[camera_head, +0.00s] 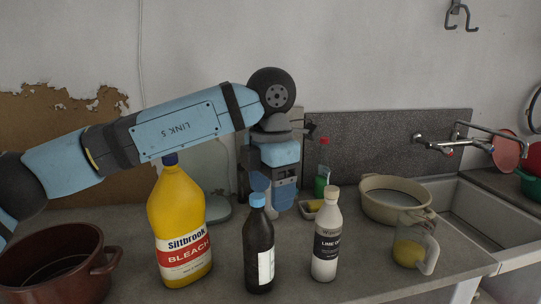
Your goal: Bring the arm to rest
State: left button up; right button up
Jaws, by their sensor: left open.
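My left arm (175,130) comes in from the left and passes above the counter and in front of the wall. My left gripper (271,188) hangs down from its dark wrist, over the back part of the counter. Its jaws are open, and I see nothing held between them. The fingertips are partly lost among the things behind, and the dark bottle's blue cap is just below them in the picture. My right gripper is not in view.
On the counter (225,280) stand a yellow bleach bottle (178,220), a dark bottle (259,250), a white bottle (326,240), a jug (411,245), a beige basin (395,187) and a brown pot (50,265). Pale glass (208,165) shows behind the bleach. A sink (485,220) is right.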

pick_arm(q)
jog(key=s+d+f+g+h, duration=0.9)
jog(key=s+d+h, duration=0.1)
jog(key=h, duration=0.2)
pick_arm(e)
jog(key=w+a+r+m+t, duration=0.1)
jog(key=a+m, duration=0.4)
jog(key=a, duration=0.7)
pick_arm(q)
jog(key=w+a+f+m+t+y, duration=0.1)
jog(key=a+f+m+t, duration=0.8)
jog(key=f+m+t, duration=0.6)
jog(key=w+a+f+m+t+y, duration=0.1)
jog(key=w+a+f+m+t, duration=0.1)
jog(key=a+f+m+t, duration=1.3)
jog(key=s+a+f+n+g+y, duration=0.1)
jog(key=s+a+f+g+y, duration=0.2)
jog(key=s+f+g, duration=0.4)
jog(key=s+a+f+n+g+y, duration=0.2)
jog(key=s+f+g+y, duration=0.15)
jog(key=s+f, duration=0.45)
notch_tip(320, 180, up, 11)
jog(key=s+p, duration=0.2)
jog(key=p, duration=0.7)
jog(key=shift+a+p, duration=0.3)
jog(key=shift+a, duration=0.15)
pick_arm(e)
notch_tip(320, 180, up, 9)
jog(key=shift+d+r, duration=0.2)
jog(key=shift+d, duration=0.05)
